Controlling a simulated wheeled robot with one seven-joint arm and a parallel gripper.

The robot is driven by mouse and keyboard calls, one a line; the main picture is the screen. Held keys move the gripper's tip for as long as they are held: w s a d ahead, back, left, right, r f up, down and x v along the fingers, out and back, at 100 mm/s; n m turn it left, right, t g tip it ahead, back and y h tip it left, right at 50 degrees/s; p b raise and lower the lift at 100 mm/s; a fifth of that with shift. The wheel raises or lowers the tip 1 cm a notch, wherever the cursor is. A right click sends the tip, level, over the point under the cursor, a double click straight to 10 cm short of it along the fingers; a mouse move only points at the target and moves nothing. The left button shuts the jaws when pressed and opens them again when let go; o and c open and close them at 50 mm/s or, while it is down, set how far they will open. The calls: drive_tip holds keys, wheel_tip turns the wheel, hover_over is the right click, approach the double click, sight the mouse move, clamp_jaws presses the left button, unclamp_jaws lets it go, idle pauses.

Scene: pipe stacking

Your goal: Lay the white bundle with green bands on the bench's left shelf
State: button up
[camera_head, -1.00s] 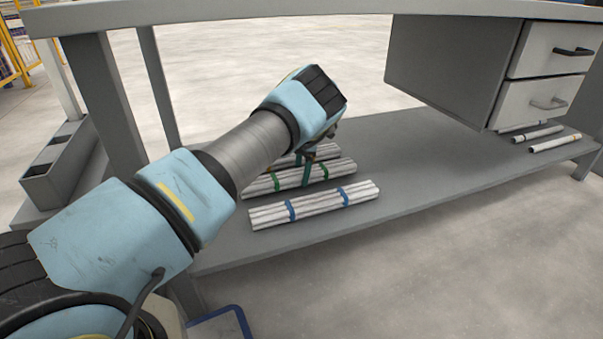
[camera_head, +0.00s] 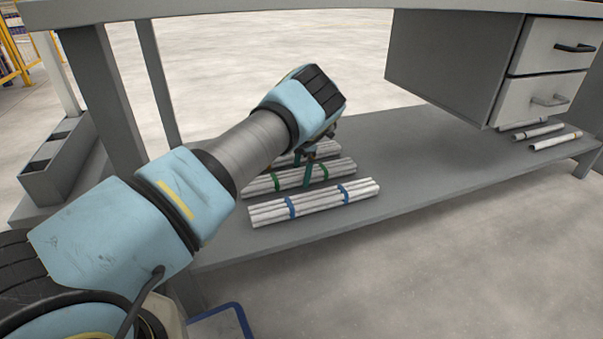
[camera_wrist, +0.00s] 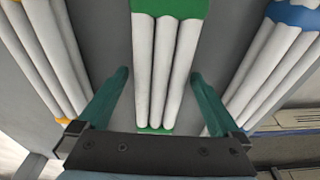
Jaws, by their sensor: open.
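The white bundle with green bands (camera_head: 335,170) lies on the grey lower shelf at the left part of the bench (camera_head: 400,190), between two other bundles. In the wrist view the bundle (camera_wrist: 165,65) runs between the fingers, one green band at the top and another near the palm. My gripper (camera_wrist: 160,74) is open, its green fingers standing on either side of the bundle with a gap on each side. In the head view my gripper (camera_head: 303,174) reaches down over the bundle, and my wrist hides part of it.
A white bundle with blue bands (camera_head: 315,205) lies in front, near the shelf edge. Another bundle (camera_head: 328,150) lies behind; an orange band shows on it in the wrist view. Loose pipes (camera_head: 553,142) lie at the shelf's right, below the drawer unit (camera_head: 450,60). The middle shelf is clear.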

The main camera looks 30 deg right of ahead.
drive_tip(key=shift+r, duration=0.1)
drive_tip(key=r+p, duration=0.1)
drive_tip(key=r, duration=0.3)
drive_tip(key=d+r+p, duration=0.1)
drive_tip(key=r, duration=0.2)
drive_tip(key=shift+s+r+p, duration=0.1)
drive_tip(key=shift+s+p, duration=0.05)
drive_tip(key=shift+p, duration=0.2)
